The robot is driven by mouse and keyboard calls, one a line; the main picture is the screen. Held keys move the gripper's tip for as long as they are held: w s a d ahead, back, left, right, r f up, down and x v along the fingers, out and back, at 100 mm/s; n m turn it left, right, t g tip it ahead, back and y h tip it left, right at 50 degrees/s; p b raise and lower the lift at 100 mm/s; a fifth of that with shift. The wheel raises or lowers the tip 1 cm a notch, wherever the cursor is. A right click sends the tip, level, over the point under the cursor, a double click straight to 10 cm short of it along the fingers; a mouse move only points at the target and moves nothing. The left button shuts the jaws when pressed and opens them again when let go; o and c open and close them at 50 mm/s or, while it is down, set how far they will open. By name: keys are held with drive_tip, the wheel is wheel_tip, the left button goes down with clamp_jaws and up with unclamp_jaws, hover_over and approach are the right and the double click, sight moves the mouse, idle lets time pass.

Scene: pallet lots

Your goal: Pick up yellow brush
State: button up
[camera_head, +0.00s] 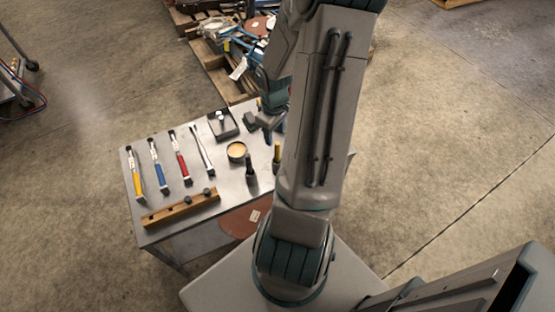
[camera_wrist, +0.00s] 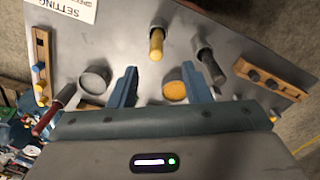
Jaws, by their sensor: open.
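A yellow-handled tool (camera_head: 137,180) lies at the left end of the grey table in the head view, in a row beside a blue one and a red one. A second yellow-handled piece (camera_head: 277,152) stands near the table's middle right; a yellow handle in a dark collar also shows in the wrist view (camera_wrist: 156,45). I cannot tell from shape which is the brush. My gripper (camera_head: 265,130) is over the far right part of the table, partly hidden by my arm. In the wrist view its blue fingers (camera_wrist: 160,86) are apart and hold nothing.
The table (camera_head: 217,183) also holds a tin (camera_head: 236,148), a dark-handled piece (camera_head: 250,170), a wooden bar (camera_head: 180,208) with dark knobs and a black tray (camera_head: 223,124). A loaded pallet (camera_head: 205,55) stands behind.

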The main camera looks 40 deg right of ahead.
sight(277, 149)
wheel_tip(277, 149, down, 4)
drive_tip(key=shift+r+b, duration=0.15)
drive_tip(key=shift+b, duration=0.25)
drive_tip(key=shift+s+d+f+b, duration=0.15)
drive_tip(key=shift+f+b, duration=0.3)
drive_tip(key=shift+f, duration=0.9)
drive_tip(key=shift+s+d+f+b, duration=0.15)
drive_tip(key=shift+f+b, duration=0.25)
drive_tip(key=shift+f, duration=0.9)
drive_tip(key=shift+w, duration=0.1)
clamp_jaws()
